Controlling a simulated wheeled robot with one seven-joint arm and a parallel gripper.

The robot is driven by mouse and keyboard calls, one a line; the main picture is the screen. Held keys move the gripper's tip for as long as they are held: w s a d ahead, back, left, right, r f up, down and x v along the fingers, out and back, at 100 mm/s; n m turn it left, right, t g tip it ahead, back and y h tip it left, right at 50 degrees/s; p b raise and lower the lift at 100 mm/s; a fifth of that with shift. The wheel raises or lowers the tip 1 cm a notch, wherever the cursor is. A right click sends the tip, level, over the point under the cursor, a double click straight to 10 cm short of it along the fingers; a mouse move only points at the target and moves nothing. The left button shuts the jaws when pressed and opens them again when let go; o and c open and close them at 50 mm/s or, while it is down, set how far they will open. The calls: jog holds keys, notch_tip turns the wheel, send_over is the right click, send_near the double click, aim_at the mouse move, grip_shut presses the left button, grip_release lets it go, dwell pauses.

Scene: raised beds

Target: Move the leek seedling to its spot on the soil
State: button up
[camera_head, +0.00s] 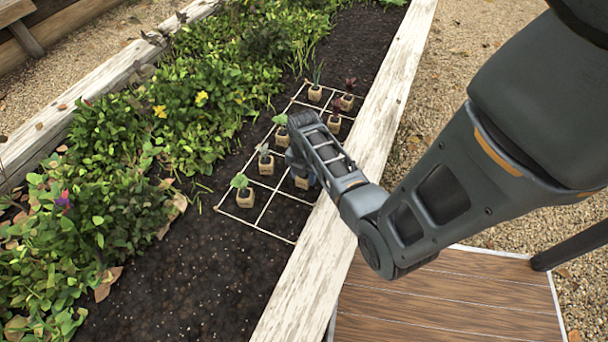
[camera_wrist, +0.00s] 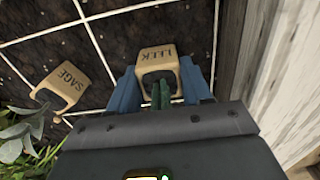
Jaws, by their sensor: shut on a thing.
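The leek seedling is in a tan block pot marked LEEK (camera_wrist: 158,58), with green leaves low between the jaws in the wrist view. My gripper (camera_wrist: 160,88) is shut on this pot, one blue finger on each side. In the head view a tan pot (camera_head: 301,182) shows partly under my gripper (camera_head: 306,178), mostly hidden by my wrist. The pot is over the white string grid (camera_head: 262,211) on the dark soil (camera_wrist: 125,45). I cannot tell whether its base touches the soil.
A pot marked SAGE (camera_wrist: 62,88) stands left of the leek pot in the wrist view. Several other potted seedlings, such as a green one (camera_head: 245,196), stand in the grid. Leafy plants (camera_head: 110,190) fill the left; a whitewashed timber edge (camera_head: 330,232) runs along the right.

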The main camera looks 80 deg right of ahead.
jog(key=o, duration=1.1)
jog(key=shift+f, duration=0.1)
jog(key=shift+c, duration=0.2)
notch_tip(320, 180, up, 12)
jog(key=p, duration=0.4)
jog(key=s+a+r+m+t+h, duration=0.1)
jog(key=a+m+t+h, duration=0.2)
jog(key=a, duration=0.7)
jog(key=s+a+r+m+t, duration=0.1)
jog(key=a+m+t, duration=0.25)
jog(key=a, duration=0.65)
jog(key=s+a+r+m+t+y, duration=0.1)
jog(key=s+a+r+m+t, duration=0.1)
jog(key=r, duration=0.6)
jog(key=s+a+r+m+t+y, duration=0.1)
jog(key=s+a+r+m+t, duration=0.2)
jog(key=a+r, duration=0.3)
jog(key=s+a+r+m+t+y, duration=0.1)
jog(key=s+a+r+m+t, duration=0.2)
jog(key=r, duration=0.8)
jog(key=shift+a+r+m, duration=0.35)
jog(key=shift+a+m, duration=0.1)
jog(key=shift+a, duration=0.1)
